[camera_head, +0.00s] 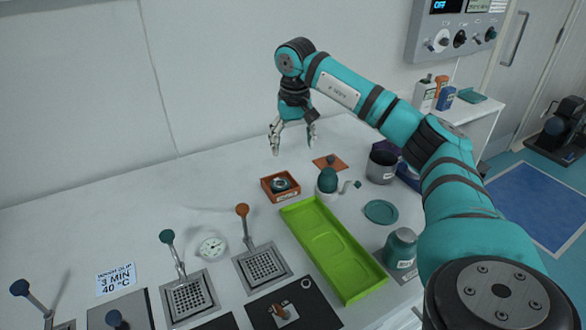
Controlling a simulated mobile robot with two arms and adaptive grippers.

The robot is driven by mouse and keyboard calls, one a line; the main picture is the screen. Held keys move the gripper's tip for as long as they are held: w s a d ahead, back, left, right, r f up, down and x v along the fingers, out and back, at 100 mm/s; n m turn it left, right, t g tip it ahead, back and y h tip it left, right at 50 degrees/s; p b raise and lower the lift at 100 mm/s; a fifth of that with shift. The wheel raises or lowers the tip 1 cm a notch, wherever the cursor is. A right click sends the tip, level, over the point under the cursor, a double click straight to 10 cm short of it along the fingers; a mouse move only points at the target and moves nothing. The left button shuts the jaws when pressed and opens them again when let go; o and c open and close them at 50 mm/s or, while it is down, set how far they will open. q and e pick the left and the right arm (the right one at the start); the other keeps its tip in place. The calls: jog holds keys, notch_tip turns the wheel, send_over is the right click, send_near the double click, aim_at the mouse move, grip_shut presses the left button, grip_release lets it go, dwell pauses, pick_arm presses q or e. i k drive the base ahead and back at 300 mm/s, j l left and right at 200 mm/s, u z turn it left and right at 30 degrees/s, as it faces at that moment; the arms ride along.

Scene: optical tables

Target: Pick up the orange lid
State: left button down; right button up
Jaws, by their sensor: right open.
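The orange lid (321,164) looks like a flat square plate with a dark knob. It lies on the white table near the back, behind a dark green round-topped vessel (327,180). An open orange-brown box (270,189) with a dark round item inside stands to its left and nearer. My right gripper (293,148) points down with its fingers spread. It is empty, above the back of the table, up and left of the lid in the picture, and apart from it. My left gripper is out of view.
A bright green tray (318,232) lies in front of the box. A grey canister (381,167), a teal disc (380,211) and a teal jar (401,249) stand to the right. Levers with grilles line the front left. The table's back left is clear.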

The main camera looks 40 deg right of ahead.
aim_at(332, 160)
jog(key=z, duration=1.25)
